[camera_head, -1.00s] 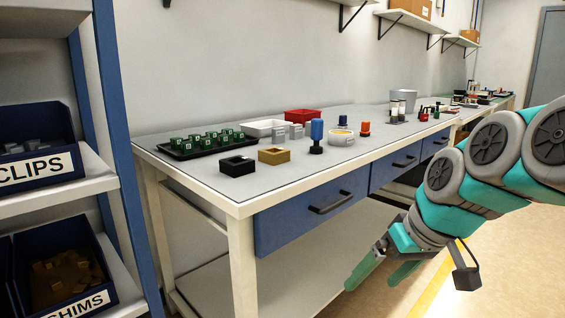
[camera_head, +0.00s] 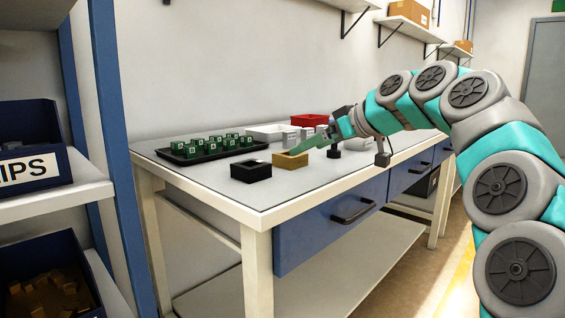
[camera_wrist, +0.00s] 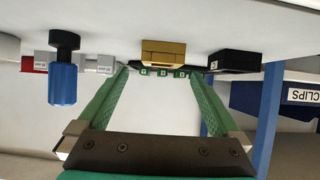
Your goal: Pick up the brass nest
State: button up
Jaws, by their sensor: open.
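The brass nest (camera_head: 290,162) is a small square gold-coloured block with a hollow top. It stands on the workbench, just right of the black nest (camera_head: 250,172). My gripper (camera_head: 305,148) reaches in from the right, low over the bench, with its green fingers by the brass nest's upper right side. In the wrist view, which looks inverted, the open fingers (camera_wrist: 158,74) are spread with nothing between them. The brass nest (camera_wrist: 163,53) shows ahead of and between the fingertips. I cannot tell whether a finger touches it.
A black tray (camera_head: 165,156) of green blocks lies behind the nests. A white tray (camera_head: 258,132) and a red bin (camera_head: 310,119) stand further back. In the wrist view a blue-handled black tool (camera_wrist: 62,82) stands left of my fingers. Bare bench lies in front of the nests.

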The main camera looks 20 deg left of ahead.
aim_at(290, 159)
jog(key=x, duration=0.7)
jog(key=shift+a+f, duration=0.15)
jog(key=shift+a, duration=0.25)
grip_shut()
dwell(0.5)
